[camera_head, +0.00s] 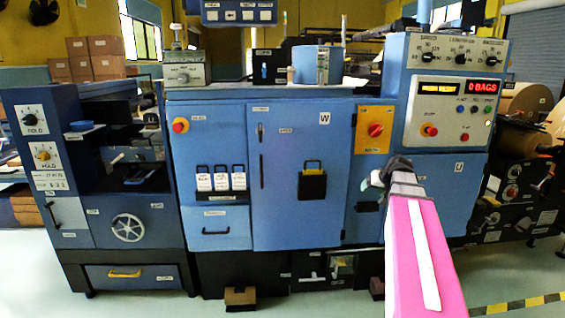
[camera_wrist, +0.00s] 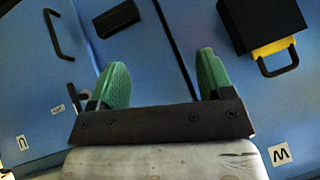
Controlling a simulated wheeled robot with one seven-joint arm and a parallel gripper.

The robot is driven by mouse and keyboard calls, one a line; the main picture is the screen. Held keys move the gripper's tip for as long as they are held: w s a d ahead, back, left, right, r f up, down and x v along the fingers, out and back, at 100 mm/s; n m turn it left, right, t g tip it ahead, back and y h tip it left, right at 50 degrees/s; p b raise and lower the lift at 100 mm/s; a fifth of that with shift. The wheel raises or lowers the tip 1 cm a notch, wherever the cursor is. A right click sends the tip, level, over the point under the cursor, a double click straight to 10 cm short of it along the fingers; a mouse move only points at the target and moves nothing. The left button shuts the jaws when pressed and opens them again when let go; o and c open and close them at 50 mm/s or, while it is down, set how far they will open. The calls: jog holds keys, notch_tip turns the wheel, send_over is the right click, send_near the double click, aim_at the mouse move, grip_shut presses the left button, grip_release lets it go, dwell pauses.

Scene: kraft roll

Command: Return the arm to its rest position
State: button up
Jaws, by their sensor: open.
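My arm (camera_head: 418,255), pink with a white strip, reaches up from the bottom right of the head view toward the blue machine. My gripper (camera_head: 372,182) is at its far end, in front of the machine's right part, below the orange switch plate. In the wrist view my gripper (camera_wrist: 161,72) shows two green fingers spread wide apart on a dark bar. Nothing is between the fingers; blue panels lie beyond them. Its distance to the panels is hard to tell.
The blue machine's door (camera_head: 285,215) has a black box (camera_head: 312,184), also in the wrist view (camera_wrist: 262,25). An orange plate with a red knob (camera_head: 375,130) and a control panel (camera_head: 453,112) stand above my gripper. Open floor (camera_head: 130,306) lies in front.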

jog(key=s+a+f+g+h, duration=0.1)
jog(key=s+a+f+g, duration=0.1)
jog(key=s+a+f, duration=0.3)
jog(key=s+a+f+g+h, duration=0.1)
jog(key=s+a+f+g, duration=0.2)
jog(key=f, duration=0.9)
jog(key=s+a+f+g+h, duration=0.1)
jog(key=s+a+f+g, duration=0.1)
jog(key=s+a+f, duration=0.7)
jog(key=s, duration=0.3)
jog(key=shift+s+a+g, duration=0.15)
jog(key=shift+g, duration=0.15)
